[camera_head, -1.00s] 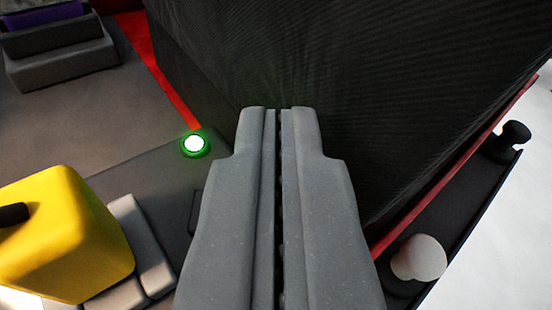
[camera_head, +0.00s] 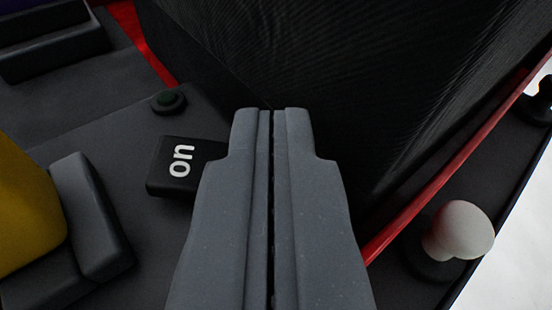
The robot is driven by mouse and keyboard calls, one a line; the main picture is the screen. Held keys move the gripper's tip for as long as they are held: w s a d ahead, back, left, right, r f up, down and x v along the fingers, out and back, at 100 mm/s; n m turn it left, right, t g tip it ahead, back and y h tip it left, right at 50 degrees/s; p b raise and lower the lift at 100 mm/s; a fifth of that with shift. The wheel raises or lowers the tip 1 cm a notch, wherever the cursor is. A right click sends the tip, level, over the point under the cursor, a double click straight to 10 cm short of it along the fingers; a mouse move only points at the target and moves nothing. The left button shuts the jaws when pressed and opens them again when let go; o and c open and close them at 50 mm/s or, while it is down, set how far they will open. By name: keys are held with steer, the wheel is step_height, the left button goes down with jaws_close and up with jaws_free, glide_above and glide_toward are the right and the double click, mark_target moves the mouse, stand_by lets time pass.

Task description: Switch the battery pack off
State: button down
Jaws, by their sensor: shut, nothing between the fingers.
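My gripper (camera_head: 272,115) is shut and empty, pointing up the middle of the view. A black rocker switch (camera_head: 172,168) marked "on" in white shows just left of the fingers. Its right part is hidden behind my left finger, and I cannot tell whether the finger touches it. A small round indicator light (camera_head: 168,101) above and left of the switch is dark. The large black ribbed block (camera_head: 370,70), which may be the battery pack, stands behind and right of the fingertips.
A yellow block (camera_head: 25,215) and grey blocks (camera_head: 95,215) stand at lower left. A white knob (camera_head: 462,230) stands at right, and a black knob (camera_head: 543,100) at the right edge. A red strip (camera_head: 455,165) runs along the black block's right foot.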

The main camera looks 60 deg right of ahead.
steer(key=shift+a, duration=0.2)
steer(key=shift+d+r+p, duration=0.1)
steer(key=shift+r+p, duration=0.4)
steer(key=shift+p, duration=0.1)
step_height(320, 180, up, 3)
steer(key=p, duration=0.3)
steer(key=shift+s+d+r+p, duration=0.1)
steer(key=shift+s+p, duration=0.05)
steer(key=shift+p, duration=0.25)
steer(key=p+v, duration=0.1)
steer(key=v, duration=0.9)
steer(key=shift+s+p, duration=0.25)
steer(key=shift+p, duration=0.15)
steer(key=shift+d+f, duration=0.15)
steer(key=shift+f, duration=0.15)
